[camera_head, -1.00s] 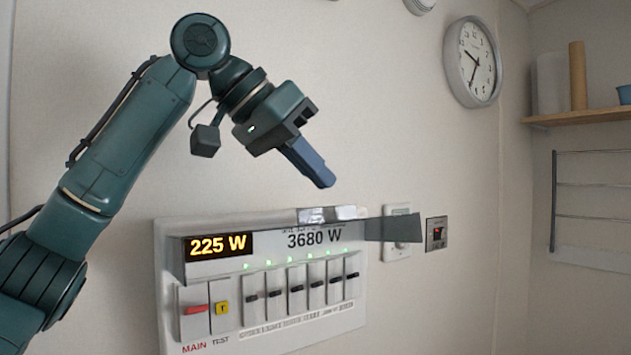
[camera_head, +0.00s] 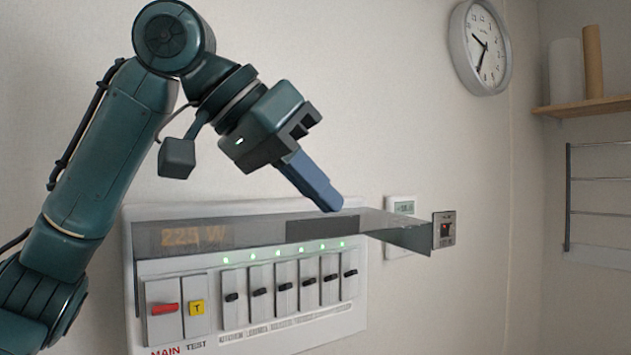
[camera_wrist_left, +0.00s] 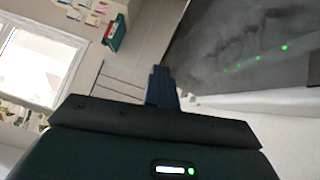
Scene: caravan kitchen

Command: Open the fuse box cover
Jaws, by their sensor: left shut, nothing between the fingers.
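The fuse box (camera_head: 340,315) is a white panel on the wall in the head view, with a red main switch, a yellow test button and a row of breakers. Its smoky see-through cover (camera_head: 265,236) stands out from the top of the box, across the dimmed 225 W display, with the breakers clear below. In the left wrist view the cover (camera_wrist_left: 225,40) fills the upper right, with green lights on it. My left gripper (camera_head: 332,203) is shut and empty, fingertips at the cover's upper edge; I cannot tell if they touch. My right gripper is out of view.
A clock (camera_head: 480,48), a shelf (camera_head: 590,106) and a wire rack (camera_head: 603,179) are farther right. Wall above is clear.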

